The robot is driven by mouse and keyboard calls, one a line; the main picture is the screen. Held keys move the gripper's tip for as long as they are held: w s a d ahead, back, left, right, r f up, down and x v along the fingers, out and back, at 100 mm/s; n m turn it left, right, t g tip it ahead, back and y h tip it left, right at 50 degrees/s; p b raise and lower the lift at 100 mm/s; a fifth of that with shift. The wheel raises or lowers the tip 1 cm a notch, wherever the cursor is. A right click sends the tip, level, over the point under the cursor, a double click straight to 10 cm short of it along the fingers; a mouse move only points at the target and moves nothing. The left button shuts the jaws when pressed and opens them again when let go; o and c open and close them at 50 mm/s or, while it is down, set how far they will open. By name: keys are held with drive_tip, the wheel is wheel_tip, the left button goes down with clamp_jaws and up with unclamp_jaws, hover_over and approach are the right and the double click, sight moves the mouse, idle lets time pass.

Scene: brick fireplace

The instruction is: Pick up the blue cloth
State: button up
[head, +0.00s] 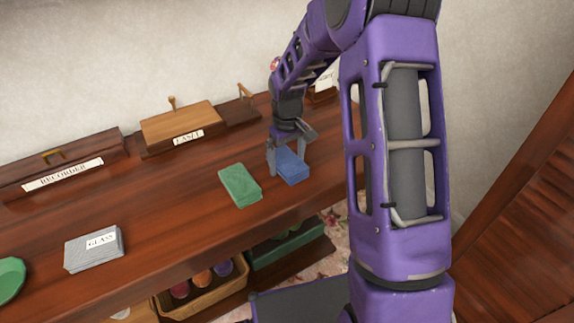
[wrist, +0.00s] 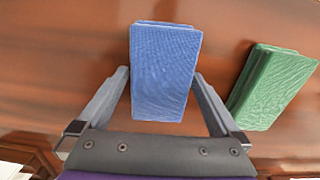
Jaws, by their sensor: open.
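The blue cloth (head: 292,167) lies folded flat on the wooden tabletop, near its right end. In the wrist view the blue cloth (wrist: 165,70) reaches back between the fingers. My gripper (head: 287,160) is open and low over the table at the cloth. In the wrist view my gripper (wrist: 161,82) has one finger on each side of the cloth's near end. The left finger is very close to the cloth's edge, and I cannot tell whether either finger touches it.
A folded green cloth (head: 240,185) lies just left of the blue one; it is right of the gripper in the wrist view (wrist: 272,88). A grey "GLASS" stack (head: 94,250), a green dish (head: 10,279) and labelled wooden boxes (head: 180,127) stand further left and behind.

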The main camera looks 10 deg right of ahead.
sight(287, 159)
drive_tip(key=c, duration=1.1)
drive_tip(key=shift+r, duration=0.15)
drive_tip(key=shift+c, duration=0.2)
wheel_tip(287, 159, up, 10)
drive_tip(key=shift+f+p, duration=0.1)
drive_tip(key=shift+p, duration=0.8)
